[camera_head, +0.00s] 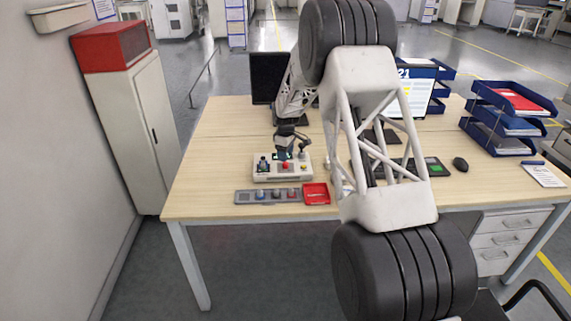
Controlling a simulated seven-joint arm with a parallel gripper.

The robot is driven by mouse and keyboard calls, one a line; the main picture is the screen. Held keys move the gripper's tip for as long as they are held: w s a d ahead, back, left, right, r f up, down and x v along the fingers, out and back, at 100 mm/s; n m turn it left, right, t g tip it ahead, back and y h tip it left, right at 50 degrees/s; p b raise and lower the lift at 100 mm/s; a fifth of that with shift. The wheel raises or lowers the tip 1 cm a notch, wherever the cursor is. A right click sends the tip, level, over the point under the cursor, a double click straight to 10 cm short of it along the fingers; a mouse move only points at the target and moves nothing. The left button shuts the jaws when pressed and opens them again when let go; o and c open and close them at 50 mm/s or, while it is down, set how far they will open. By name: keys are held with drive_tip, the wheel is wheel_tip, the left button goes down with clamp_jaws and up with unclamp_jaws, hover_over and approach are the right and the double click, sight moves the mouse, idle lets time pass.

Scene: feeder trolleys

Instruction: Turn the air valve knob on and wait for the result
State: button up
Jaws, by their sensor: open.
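A pale control box (272,178) stands on the wooden desk. It carries a dark upright control (263,162) at its left, a red part (285,166) in the middle and a stick-like control (303,155) at its right. I cannot tell which of these is the air valve knob, or how it is set. My gripper (288,153) is small and dark, open, and just above the middle and back of the box. It hides part of the box top. Contact with a control cannot be made out.
A grey strip with several round parts (247,197) and a red tray (317,190) lie in front of the box. My arm covers the desk's middle. A dark monitor (268,76) stands behind; blue file trays (478,108) and a mouse (460,164) are right. The desk's left is clear.

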sight(286, 165)
drive_tip(key=shift+f, duration=2.55)
drive_tip(key=c, duration=0.9)
